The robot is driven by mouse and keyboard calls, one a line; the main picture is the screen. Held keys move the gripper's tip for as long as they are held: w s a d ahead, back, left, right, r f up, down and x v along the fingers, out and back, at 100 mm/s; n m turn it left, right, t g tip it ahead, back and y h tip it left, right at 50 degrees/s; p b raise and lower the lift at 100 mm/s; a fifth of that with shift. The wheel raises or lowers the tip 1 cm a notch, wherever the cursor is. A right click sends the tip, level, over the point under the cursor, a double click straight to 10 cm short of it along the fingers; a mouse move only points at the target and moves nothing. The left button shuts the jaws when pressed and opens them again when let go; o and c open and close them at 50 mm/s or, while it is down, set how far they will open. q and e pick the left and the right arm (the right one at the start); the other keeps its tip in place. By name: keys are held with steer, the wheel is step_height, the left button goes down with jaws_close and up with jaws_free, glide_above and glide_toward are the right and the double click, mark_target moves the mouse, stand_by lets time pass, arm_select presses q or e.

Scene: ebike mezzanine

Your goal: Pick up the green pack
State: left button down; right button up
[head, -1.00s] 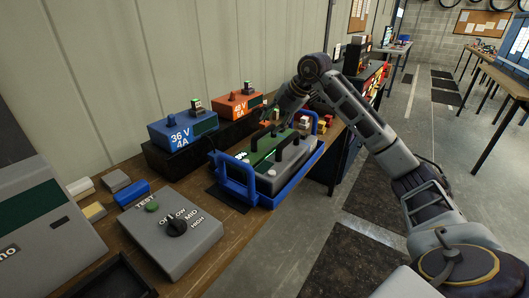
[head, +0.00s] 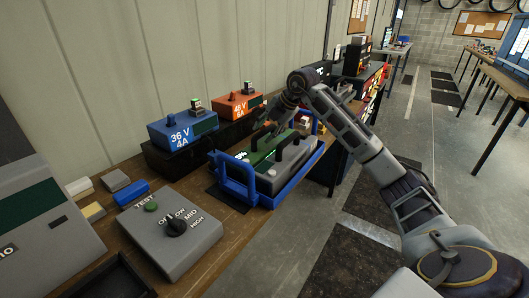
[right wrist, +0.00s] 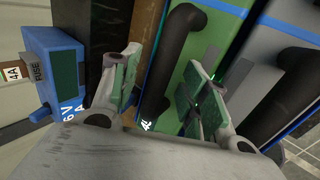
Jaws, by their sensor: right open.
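The green pack (head: 262,151) lies in a blue-handled carrier (head: 238,186) on the bench, beside a grey pack (head: 290,168). It also shows in the right wrist view (right wrist: 208,50), with a black bar handle (right wrist: 178,60) along its top. My right gripper (head: 268,128) is above the far part of the green pack. In the right wrist view my right gripper (right wrist: 160,95) is open, its green-padded fingers on either side of the handle's line. I cannot tell how far down the fingers reach around the handle. My left gripper is not in view.
A blue 36 V charger (head: 182,132) and an orange 48 V charger (head: 236,106) stand behind the carrier along the wall. A grey test box (head: 170,230) with a dial is at the front. Small blocks lie left of it.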

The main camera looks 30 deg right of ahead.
steer(key=shift+x, duration=0.85)
steer(key=shift+d, duration=0.1)
jaws_close()
steer(key=shift+w+r, duration=0.1)
steer(key=shift+r, duration=0.2)
